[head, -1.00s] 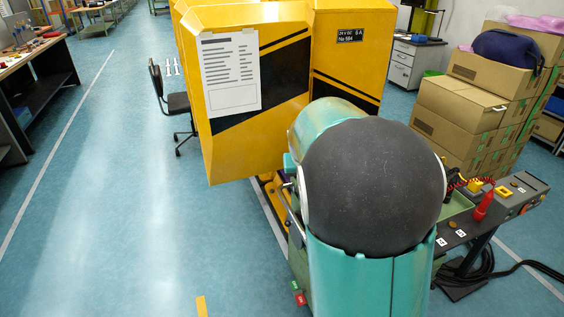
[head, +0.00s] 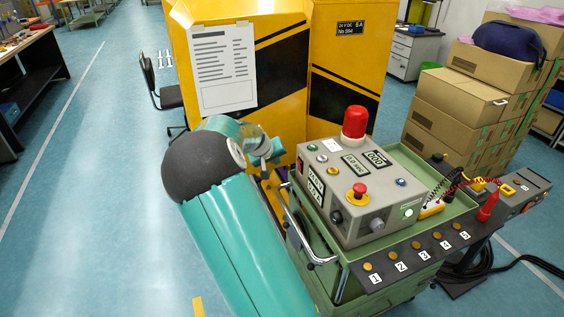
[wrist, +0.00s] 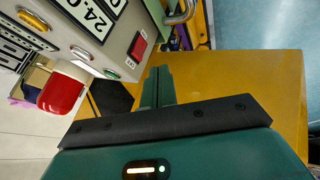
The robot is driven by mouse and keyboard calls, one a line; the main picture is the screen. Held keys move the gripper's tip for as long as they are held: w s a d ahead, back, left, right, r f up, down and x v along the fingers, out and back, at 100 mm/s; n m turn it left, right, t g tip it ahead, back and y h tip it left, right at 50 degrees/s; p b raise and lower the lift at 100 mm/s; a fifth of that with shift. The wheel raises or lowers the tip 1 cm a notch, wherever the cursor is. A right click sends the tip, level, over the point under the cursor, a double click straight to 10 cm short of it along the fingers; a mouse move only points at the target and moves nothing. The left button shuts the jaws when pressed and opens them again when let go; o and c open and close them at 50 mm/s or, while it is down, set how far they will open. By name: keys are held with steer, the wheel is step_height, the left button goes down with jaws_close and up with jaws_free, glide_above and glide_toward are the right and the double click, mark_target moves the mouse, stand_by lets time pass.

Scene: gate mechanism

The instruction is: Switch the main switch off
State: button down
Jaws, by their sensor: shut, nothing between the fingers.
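A red rocker switch (wrist: 138,46) in a dark frame sits on the side of the grey control box (head: 370,218), beside a small label. I take it for the main switch; its on or off position cannot be read. In the head view a red patch on the box's left side (head: 300,165) seems to be it. My gripper (wrist: 157,70) is shut and empty, its green fingers just short of the switch and apart from it in the wrist picture.
The box carries a red lamp (head: 355,122), a red mushroom button (head: 360,189) and displays. It stands on a green trolley (head: 345,285) with a metal handle (head: 305,238). A yellow cabinet (head: 340,80) stands behind. Boxes (head: 450,105) are stacked right. Floor at left is clear.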

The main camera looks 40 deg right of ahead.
glide_toward(299, 166)
steer(key=w+x, duration=0.1)
steer(key=x, duration=0.5)
steer(key=shift+a+f, duration=0.15)
steer(key=shift+a, duration=0.15)
stand_by(0.3)
